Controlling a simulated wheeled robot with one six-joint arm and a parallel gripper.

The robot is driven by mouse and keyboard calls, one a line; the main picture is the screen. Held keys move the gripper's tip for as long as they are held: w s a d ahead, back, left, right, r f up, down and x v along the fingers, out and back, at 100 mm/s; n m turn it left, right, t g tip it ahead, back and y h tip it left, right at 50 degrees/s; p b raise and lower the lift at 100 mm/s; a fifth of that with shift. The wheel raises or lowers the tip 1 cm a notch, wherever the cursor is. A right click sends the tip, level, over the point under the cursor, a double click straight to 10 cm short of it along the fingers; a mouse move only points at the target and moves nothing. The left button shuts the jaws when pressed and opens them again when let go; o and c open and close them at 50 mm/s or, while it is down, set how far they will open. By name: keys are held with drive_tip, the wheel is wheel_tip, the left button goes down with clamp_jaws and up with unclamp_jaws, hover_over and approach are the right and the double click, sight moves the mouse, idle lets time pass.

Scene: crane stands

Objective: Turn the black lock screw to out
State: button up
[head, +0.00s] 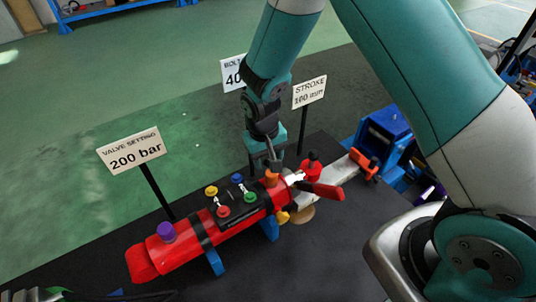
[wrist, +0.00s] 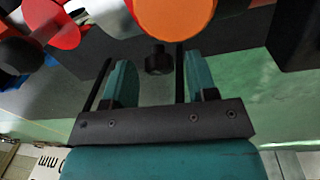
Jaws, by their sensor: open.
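The black lock screw (wrist: 158,62) shows in the wrist view as a small dark ribbed knob just below a round orange cap (wrist: 174,14). My gripper (wrist: 156,78) is open, with one teal finger on each side of the screw and a visible gap to both. I cannot tell how deep the screw sits between the fingers. In the head view my gripper (head: 273,160) points down beside the orange cap (head: 271,180) on the red cylinder (head: 180,249). The screw itself is not clearly visible there.
The red cylinder carries a purple cap (head: 166,231) and several coloured knobs. A red lever (head: 327,191) and a black-topped red knob (head: 313,158) stand close right of my gripper. Signs on posts, such as the valve setting sign (head: 132,150), stand behind. A blue vise-like fixture (head: 382,135) is further right.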

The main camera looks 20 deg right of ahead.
drive_tip(key=shift+f, duration=0.1)
drive_tip(key=c, duration=0.9)
